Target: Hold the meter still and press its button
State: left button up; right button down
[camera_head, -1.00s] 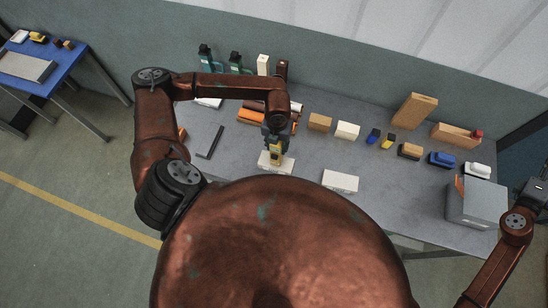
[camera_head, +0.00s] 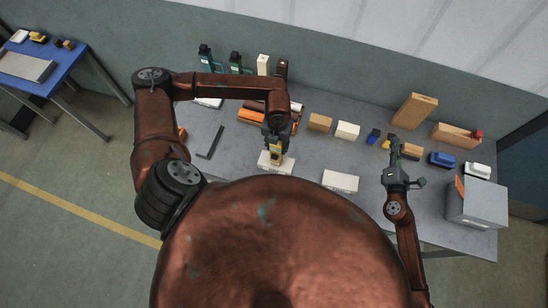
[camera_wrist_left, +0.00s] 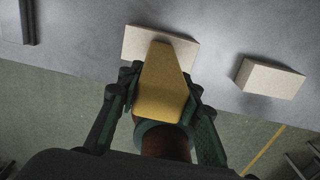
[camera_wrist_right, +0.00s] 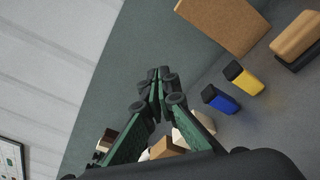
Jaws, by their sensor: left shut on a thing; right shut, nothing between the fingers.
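The yellow meter (camera_head: 276,153) is upright in my left gripper (camera_head: 275,140), above or against a pale block near the table's front edge; I cannot tell whether they touch. The left wrist view shows the meter's plain yellow side (camera_wrist_left: 163,85) between the fingers, with the pale block (camera_wrist_left: 185,47) beyond it. The meter's button cannot be made out. My right gripper (camera_head: 395,146) is shut and empty over the right part of the table, well apart from the meter. Its closed fingertips show in the right wrist view (camera_wrist_right: 158,76).
Another pale block (camera_head: 340,181) lies between the grippers, near the front edge. A blue item (camera_wrist_right: 220,98) and a yellow-black item (camera_wrist_right: 243,78) are near my right gripper. A grey box (camera_head: 477,205) stands at the right end. Wooden blocks and tools line the back.

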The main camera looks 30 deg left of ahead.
jog(key=s+a+f+n+g+y, duration=0.15)
jog(key=s+a+f, duration=0.25)
jog(key=s+a, duration=0.45)
jog(key=n+g+y, duration=0.6)
jog(key=n+y, duration=0.1)
send_near(274, 157)
jog(key=s+a+f, duration=0.2)
jog(key=s+a, duration=0.3)
jog(key=s, duration=0.3)
jog(key=shift+w+f+h, duration=0.2)
jog(key=shift+h, duration=0.05)
jog(key=w+a, duration=0.2)
jog(key=w, duration=0.6)
jog(key=shift+w, duration=0.35)
jog(key=shift+w, duration=0.1)
jog(key=shift+w, duration=0.3)
